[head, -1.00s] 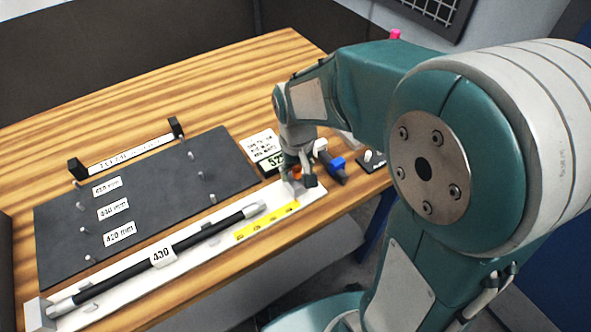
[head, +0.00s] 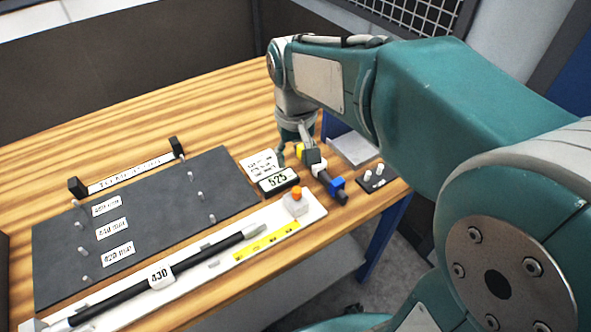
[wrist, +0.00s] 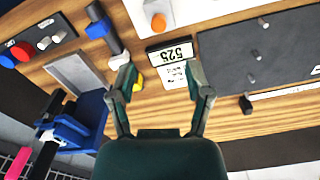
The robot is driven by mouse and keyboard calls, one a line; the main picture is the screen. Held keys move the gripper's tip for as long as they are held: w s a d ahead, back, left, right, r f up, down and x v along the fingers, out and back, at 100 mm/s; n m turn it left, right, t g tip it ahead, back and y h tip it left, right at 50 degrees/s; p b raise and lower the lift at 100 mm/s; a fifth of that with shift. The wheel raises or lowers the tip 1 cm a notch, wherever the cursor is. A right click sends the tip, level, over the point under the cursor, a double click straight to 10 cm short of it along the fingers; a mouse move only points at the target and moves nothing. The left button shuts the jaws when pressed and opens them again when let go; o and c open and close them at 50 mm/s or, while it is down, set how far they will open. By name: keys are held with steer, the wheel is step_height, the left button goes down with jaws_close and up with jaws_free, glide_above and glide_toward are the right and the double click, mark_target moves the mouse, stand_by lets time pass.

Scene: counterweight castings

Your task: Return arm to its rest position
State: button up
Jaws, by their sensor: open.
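My gripper (head: 292,155) is at the end of my arm over the far right of the table. In the wrist view its two fingers (wrist: 160,80) are spread, with nothing between them. The display reading 525 (head: 278,180) and a white printed card (head: 258,164) lie just beyond the fingertips in the wrist view. The gripper is apart from the orange button (head: 296,192) on the white fixture (head: 312,211). A black rod labelled 430 (head: 195,262) lies along this fixture.
A dark board (head: 150,215) with pegs and length labels lies left. A black and blue tool (head: 335,184) lies beside the gripper. A grey tray (head: 355,149) and a small peg block (head: 376,178) sit near the right edge. The table's far left is clear.

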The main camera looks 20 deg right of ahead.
steer(key=shift+r, duration=0.35)
steer(key=s+d+t, duration=0.2)
steer(key=s, duration=0.4)
steer(key=s+d+r+t, duration=0.1)
steer(key=s+t, duration=0.2)
steer(key=s, duration=0.4)
steer(key=shift+d+r+m+t, duration=0.15)
steer(key=shift+d+m+t, duration=0.15)
steer(key=shift+d, duration=0.1)
steer(key=shift+a, duration=0.1)
stand_by(0.9)
